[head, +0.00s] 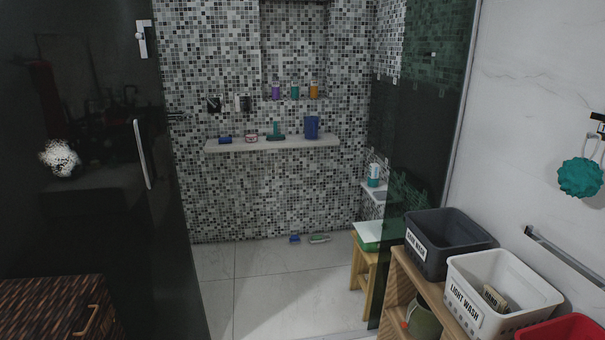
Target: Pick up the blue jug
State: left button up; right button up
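The blue jug (311,127) stands upright at the right end of a white wall shelf (272,144) inside the tiled shower, at the back of the head view. It looks like a plain dark-blue vessel; its handle is too small to make out clearly. Neither of my grippers shows in the head view, so nothing is seen touching the jug.
A dark glass panel (90,190) stands at the left of the shower opening. A dark basket (447,238), a white basket (502,292) and a red basket (568,331) crowd the lower right. A stool (369,254) stands inside. The tiled floor (262,275) between is mostly clear.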

aim_at(311, 123)
jog(key=i, duration=4)
